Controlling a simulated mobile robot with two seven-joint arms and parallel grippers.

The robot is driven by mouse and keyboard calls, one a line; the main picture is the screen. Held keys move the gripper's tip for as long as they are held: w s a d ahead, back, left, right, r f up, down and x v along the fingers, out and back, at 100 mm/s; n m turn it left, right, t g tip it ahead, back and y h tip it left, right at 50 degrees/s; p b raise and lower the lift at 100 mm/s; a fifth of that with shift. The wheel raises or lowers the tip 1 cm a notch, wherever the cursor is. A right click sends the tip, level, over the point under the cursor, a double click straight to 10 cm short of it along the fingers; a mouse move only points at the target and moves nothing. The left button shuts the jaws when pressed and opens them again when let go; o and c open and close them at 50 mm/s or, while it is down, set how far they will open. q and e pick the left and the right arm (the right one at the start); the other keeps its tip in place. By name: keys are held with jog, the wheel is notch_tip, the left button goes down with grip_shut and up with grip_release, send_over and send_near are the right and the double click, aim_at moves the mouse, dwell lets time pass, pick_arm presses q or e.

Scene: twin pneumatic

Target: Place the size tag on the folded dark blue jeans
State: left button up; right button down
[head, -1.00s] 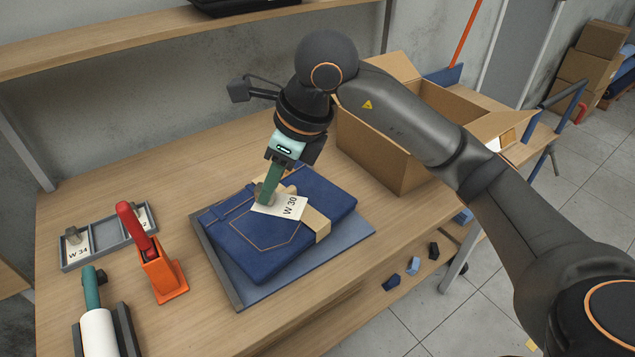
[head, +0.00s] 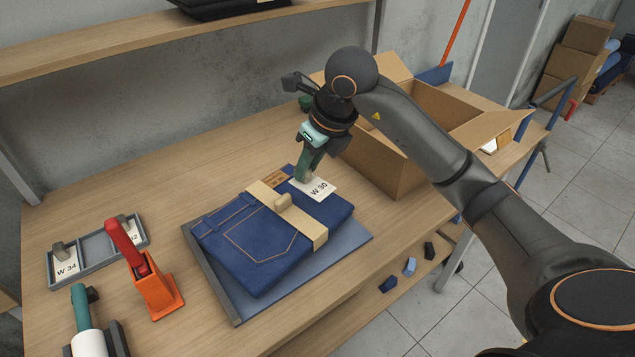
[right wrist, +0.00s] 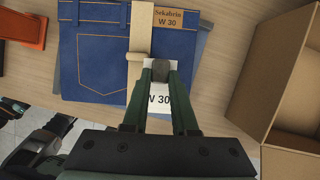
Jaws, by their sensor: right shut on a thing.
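The folded dark blue jeans (head: 262,246) lie on a blue-grey board (head: 345,243) on the table, with a tan paper band (head: 316,230) around them. A brown patch reading W 30 (head: 273,179) sits at their far edge; it also shows in the right wrist view (right wrist: 168,18). My right gripper (head: 303,177) is shut on the grip of the white size tag (head: 320,189), marked W 30, at the right of the band. The tag is over the jeans; whether it touches them I cannot tell. The right wrist view shows the tag (right wrist: 157,104) between the fingers.
A grey tray (head: 82,273) at the left holds tags W 34 (head: 67,268) and another ending in 2. An orange tool with a red handle (head: 160,294) stands beside it. An open cardboard box (head: 385,172) is behind the right arm.

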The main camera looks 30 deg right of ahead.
aim_at(317, 182)
jog(key=shift+w+d+f, duration=0.2)
jog(key=shift+d+f, duration=0.3)
jog(key=shift+f, duration=0.1)
jog(key=shift+w+d+f, duration=0.15)
jog(key=shift+d+f, duration=0.3)
jog(key=shift+f, duration=0.15)
jog(key=f, duration=0.3)
jog(key=shift+d, duration=0.35)
jog(key=shift+w+f, duration=0.1)
jog(key=shift+f, duration=0.3)
jog(key=shift+f, duration=0.1)
jog(key=c, duration=0.7)
grip_release()
